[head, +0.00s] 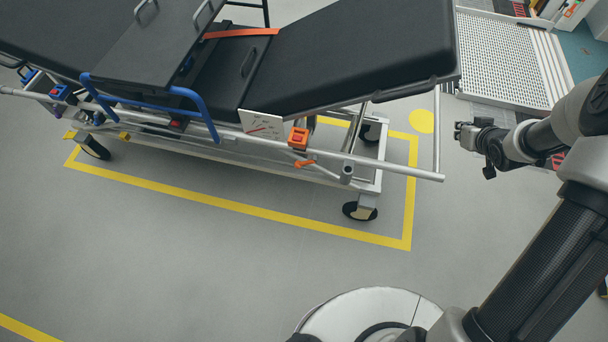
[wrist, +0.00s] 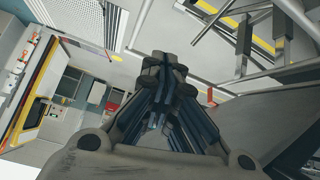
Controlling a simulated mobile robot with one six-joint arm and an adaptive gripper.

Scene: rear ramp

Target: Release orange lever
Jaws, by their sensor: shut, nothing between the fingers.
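A stretcher (head: 350,50) with a black mattress and a silver frame stands at the upper left to middle in the head view. An orange lever (head: 305,163) hangs low on its near side, just under an orange block (head: 298,138) on the side rail. My gripper (head: 461,131) is to the right of the stretcher, beyond the end of its side rail and well apart from the lever. In the wrist view my gripper (wrist: 165,72) is shut with nothing between the fingers. A small orange-red piece (wrist: 210,95) shows right of the fingers there; I cannot tell if it is the lever.
A silver side rail (head: 400,172) sticks out from the stretcher towards my arm. A blue tubular guard (head: 155,92) is at the left. A perforated metal ramp (head: 505,58) lies at the upper right. The grey floor in front of the stretcher is clear.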

